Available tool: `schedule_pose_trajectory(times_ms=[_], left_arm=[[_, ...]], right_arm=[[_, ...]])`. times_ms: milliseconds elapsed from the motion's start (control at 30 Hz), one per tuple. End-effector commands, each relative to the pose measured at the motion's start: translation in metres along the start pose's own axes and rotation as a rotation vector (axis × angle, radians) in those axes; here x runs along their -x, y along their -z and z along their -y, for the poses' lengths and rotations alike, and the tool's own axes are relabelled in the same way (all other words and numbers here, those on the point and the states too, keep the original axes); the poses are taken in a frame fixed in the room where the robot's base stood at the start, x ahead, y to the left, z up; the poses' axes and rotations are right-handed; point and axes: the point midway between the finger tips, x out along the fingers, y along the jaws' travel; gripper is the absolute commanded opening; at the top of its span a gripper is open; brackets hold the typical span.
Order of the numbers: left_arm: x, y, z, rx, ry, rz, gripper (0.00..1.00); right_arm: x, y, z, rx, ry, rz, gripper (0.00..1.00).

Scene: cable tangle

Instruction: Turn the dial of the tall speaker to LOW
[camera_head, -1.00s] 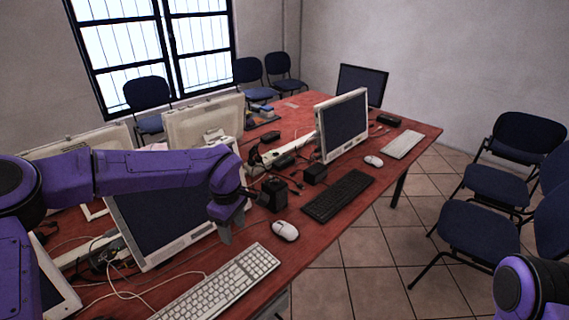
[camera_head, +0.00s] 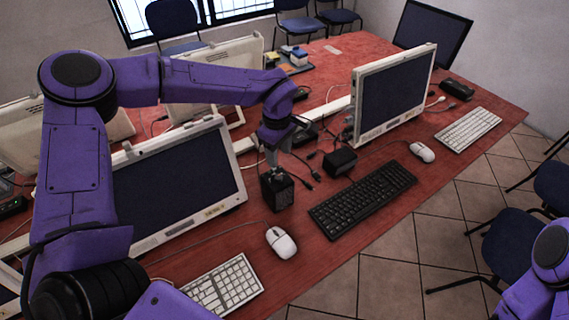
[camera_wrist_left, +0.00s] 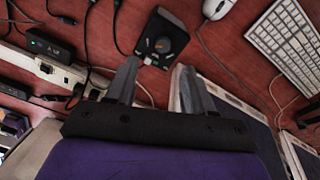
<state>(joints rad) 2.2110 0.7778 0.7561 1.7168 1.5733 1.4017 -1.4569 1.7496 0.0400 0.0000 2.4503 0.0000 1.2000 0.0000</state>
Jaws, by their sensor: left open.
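The tall speaker (camera_head: 277,190) is a small black upright box on the red table, between the white mouse and the black keyboard. In the left wrist view the tall speaker (camera_wrist_left: 166,27) shows from above, with a round dial (camera_wrist_left: 163,44) on its top and a small green mark by it. My left gripper (camera_head: 271,158) points down just above the speaker's top. In the left wrist view its two fingers (camera_wrist_left: 156,72) are apart with nothing between them, and the dial lies just beyond the tips. My right gripper is out of view.
A lower black box (camera_head: 340,161) stands right of the speaker, with loose black cables around it. A white mouse (camera_head: 281,242), a black keyboard (camera_head: 363,199) and a white monitor (camera_head: 178,190) are close by. The table edge runs along the front right.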

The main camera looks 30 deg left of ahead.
Motion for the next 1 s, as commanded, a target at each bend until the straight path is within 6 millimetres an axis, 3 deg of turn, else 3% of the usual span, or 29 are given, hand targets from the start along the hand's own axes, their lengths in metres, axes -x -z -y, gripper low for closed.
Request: schedule_pose_trajectory(times_ms=[200, 400, 733, 767, 900, 1000], left_arm=[[-0.048, 0.003, 0.003, 0.006, 0.008, 0.000, 0.53], [-0.081, 0.002, 0.002, 0.005, 0.004, 0.000, 0.53], [-0.089, 0.002, 0.001, 0.003, 0.001, 0.001, 0.53], [-0.089, 0.002, 0.001, 0.003, 0.001, 0.001, 0.46], [-0.088, 0.002, 0.001, 0.003, 0.001, 0.001, 0.01], [-0.088, 0.001, 0.001, 0.003, 0.001, 0.001, 0.00]], right_arm=[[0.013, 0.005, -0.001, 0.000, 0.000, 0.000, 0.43], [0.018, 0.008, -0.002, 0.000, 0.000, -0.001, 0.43], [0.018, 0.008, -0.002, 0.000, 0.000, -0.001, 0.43], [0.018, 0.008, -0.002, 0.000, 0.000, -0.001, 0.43], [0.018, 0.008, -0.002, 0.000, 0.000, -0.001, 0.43], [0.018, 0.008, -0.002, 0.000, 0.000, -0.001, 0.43]])
